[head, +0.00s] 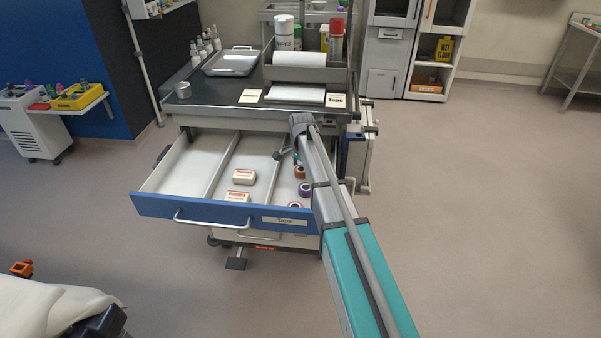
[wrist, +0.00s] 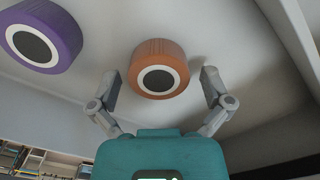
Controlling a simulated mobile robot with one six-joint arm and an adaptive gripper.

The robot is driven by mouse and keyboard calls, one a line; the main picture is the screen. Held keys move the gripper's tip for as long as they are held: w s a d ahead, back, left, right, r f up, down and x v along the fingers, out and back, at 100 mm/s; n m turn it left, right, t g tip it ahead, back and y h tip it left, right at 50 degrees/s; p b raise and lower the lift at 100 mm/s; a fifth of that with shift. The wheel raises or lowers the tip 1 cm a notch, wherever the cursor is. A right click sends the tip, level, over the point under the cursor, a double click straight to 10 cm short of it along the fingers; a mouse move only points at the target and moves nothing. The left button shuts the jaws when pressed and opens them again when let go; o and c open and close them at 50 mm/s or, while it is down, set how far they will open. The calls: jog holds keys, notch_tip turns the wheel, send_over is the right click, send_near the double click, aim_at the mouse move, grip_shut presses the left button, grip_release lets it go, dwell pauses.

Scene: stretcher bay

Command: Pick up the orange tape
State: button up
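The orange tape (wrist: 158,68) is a roll with a white core ring and dark centre, lying in the open drawer. In the wrist view it sits between the two spread fingers of my gripper (wrist: 160,95), with gaps at both sides. My gripper is open and empty. In the head view the orange tape (head: 299,172) shows in the drawer's right compartment beside my arm. My gripper (head: 287,154) is only partly visible there; much of it is hidden by my arm.
A purple tape roll (wrist: 42,36) lies left of the orange one. The blue-fronted drawer (head: 190,208) has dividers (head: 222,165) and white boxes (head: 243,177) in the middle compartment. The cart top (head: 215,97) overhangs behind. The left compartment is empty.

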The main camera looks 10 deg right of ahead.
jog(key=c, duration=0.7)
jog(key=shift+c, duration=0.2)
jog(key=shift+r, duration=0.2)
notch_tip(320, 180, up, 2)
jog(key=p, duration=0.2)
jog(key=shift+r+p, duration=0.15)
jog(key=shift+p, duration=0.2)
jog(key=s+d+r+p, duration=0.2)
jog(key=s+r+p, duration=0.8)
jog(key=s, duration=0.4)
jog(key=shift+r, duration=0.15)
jog(key=shift+d, duration=0.1)
